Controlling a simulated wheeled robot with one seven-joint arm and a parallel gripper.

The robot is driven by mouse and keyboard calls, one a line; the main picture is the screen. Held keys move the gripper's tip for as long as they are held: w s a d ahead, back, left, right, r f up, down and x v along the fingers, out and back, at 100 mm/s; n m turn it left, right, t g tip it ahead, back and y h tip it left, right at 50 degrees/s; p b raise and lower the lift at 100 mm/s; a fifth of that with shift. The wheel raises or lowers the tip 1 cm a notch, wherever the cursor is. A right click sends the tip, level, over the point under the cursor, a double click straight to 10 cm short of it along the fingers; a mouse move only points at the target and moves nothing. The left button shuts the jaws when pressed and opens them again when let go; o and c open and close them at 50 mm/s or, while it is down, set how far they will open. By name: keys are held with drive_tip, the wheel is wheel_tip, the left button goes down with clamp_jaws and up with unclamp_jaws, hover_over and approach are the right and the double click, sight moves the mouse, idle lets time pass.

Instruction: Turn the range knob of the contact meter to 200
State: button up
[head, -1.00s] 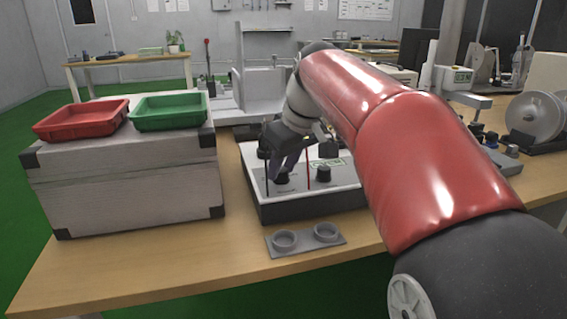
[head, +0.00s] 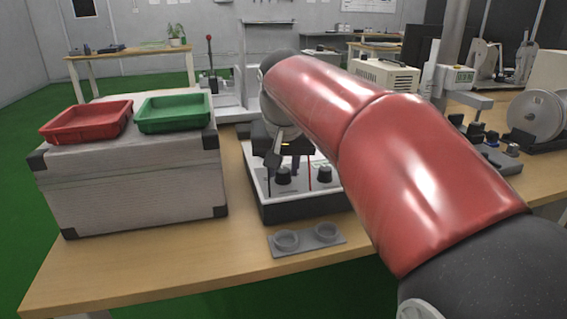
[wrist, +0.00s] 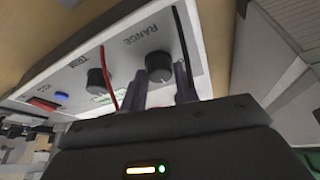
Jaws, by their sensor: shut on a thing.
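The contact meter (head: 290,210) is a low dark box with a pale sloping top on the bench. Its RANGE knob (wrist: 159,66) is black and round, beside the black lead in the wrist view. In the head view this knob (head: 283,177) is the left of two. My gripper (wrist: 161,80) is shut on the RANGE knob, with a dark finger on either side of it. It also shows in the head view (head: 292,168), partly behind my arm. The knob's pointer and scale numbers are too small to read. The TRIM knob (wrist: 97,80) stands beyond the red lead.
A red lead (wrist: 109,80) and a black lead (wrist: 181,40) rise close beside my fingers. A grey two-cup holder (head: 306,239) lies in front of the meter. A large case (head: 130,180) with red and green trays stands to the left.

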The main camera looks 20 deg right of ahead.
idle(0.3)
drive_tip(key=o, duration=1)
drive_tip(key=v, duration=0.7)
drive_tip(key=shift+s+a+r+p, duration=0.15)
drive_tip(key=shift+s+r+p, duration=0.05)
drive_tip(key=shift+r+p, duration=0.2)
